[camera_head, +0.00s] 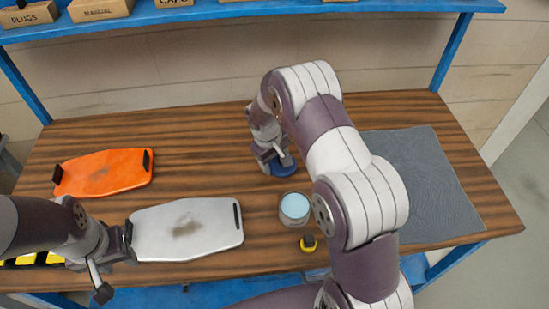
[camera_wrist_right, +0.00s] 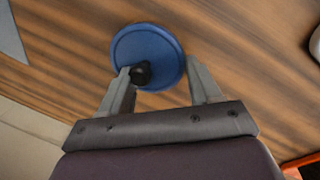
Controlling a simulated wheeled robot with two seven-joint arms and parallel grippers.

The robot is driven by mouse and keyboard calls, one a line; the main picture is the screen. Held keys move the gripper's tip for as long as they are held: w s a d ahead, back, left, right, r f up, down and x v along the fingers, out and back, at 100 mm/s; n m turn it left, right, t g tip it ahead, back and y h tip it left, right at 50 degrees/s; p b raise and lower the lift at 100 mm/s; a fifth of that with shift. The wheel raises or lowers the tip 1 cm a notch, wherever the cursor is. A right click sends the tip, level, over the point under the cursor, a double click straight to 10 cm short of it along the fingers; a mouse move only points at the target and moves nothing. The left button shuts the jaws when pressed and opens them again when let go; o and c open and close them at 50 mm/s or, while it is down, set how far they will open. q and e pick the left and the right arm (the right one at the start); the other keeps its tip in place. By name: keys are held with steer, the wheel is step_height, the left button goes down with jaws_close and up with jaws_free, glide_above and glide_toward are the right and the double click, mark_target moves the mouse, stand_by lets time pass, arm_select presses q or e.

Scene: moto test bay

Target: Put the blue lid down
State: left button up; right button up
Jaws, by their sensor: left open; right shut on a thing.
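The blue lid (camera_head: 283,170) is a round disc with a black knob (camera_wrist_right: 141,73) on top. In the head view it is beyond the round grey can (camera_head: 294,222), low over the wooden table and partly hidden by my right gripper (camera_head: 272,157). In the right wrist view my right gripper (camera_wrist_right: 163,74) is shut on the lid (camera_wrist_right: 150,45), with the knob between its fingers, close against the left one. I cannot tell whether the lid touches the table. The can is uncovered, with light blue inside. My left gripper (camera_head: 114,264) is open at the silver panel's left end.
The silver panel (camera_head: 205,240) and an orange panel (camera_head: 100,174) lie on the left of the table. A grey mat (camera_head: 425,180) covers the right side. A blue shelf (camera_head: 230,10) with boxes spans the back.

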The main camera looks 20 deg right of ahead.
steer(key=shift+f+b, duration=0.4)
steer(key=shift+f, duration=0.2)
steer(key=o, duration=1.3)
steer(key=shift+o, duration=0.2)
steer(key=shift+s, duration=0.1)
step_height(320, 180, up, 13)
steer(key=a, duration=0.2)
steer(key=s+a+m+y, duration=0.2)
steer(key=s+m, duration=0.1)
steer(key=s, duration=1.7)
steer(key=shift+s+r+m+t+p, duration=0.25)
steer(key=shift+s+m+t+p, duration=0.05)
steer(key=shift+s+m+p, duration=0.1)
